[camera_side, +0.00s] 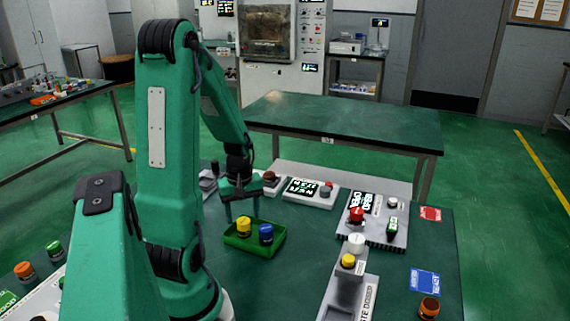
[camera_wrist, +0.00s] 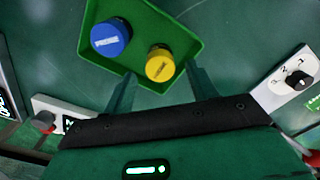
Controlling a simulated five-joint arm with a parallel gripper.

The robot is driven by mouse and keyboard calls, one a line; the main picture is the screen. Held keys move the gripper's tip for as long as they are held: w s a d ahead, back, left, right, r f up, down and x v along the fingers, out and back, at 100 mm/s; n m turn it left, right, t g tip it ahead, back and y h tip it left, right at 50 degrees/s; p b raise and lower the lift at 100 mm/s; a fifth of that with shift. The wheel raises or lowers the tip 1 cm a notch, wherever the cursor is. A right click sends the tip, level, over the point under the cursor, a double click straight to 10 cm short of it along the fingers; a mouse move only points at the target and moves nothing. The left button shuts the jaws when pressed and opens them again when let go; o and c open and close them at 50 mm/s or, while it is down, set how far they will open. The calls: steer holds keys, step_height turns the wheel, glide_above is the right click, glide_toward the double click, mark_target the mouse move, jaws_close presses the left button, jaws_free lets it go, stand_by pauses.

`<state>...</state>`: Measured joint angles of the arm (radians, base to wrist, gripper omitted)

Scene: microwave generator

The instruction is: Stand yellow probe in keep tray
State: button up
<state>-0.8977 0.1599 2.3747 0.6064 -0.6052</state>
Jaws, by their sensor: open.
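A green tray (camera_side: 272,250) stands on the bench below my gripper, and it fills the top of the wrist view (camera_wrist: 150,20). No keep label is readable on it. The yellow probe (camera_side: 243,226) stands upright in the tray, at its near-gripper edge in the wrist view (camera_wrist: 160,65). A blue probe (camera_side: 266,233) stands beside it and also shows in the wrist view (camera_wrist: 110,38). My gripper (camera_side: 242,213) is open, with its fingertips (camera_wrist: 161,75) to either side of the yellow probe and apart from it. The probes' lower parts are hidden.
A grey doser (camera_side: 345,292) with a yellow-topped piece (camera_side: 348,260) is to the right. A control panel (camera_side: 377,222) with a red knob stands behind it. Blue (camera_side: 425,281) and red (camera_side: 430,214) cards lie at the right. An orange-capped jar (camera_side: 429,307) is front right.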

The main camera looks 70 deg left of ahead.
mark_target(244, 221)
step_height(244, 221, up, 8)
stand_by(0.5)
stand_by(0.5)
steer(key=w+d+r+m+t, duration=0.1)
steer(key=d+r+m+t, duration=0.1)
steer(key=d+r+m, duration=0.3)
steer(key=w+d+r+m+t, duration=0.2)
steer(key=d+r+m, duration=0.4)
steer(key=d+m, duration=0.6)
steer(key=shift+w+d+t, duration=0.3)
steer(key=shift+d+t, duration=0.5)
steer(key=shift+d, duration=2.45)
steer(key=shift+r, duration=0.1)
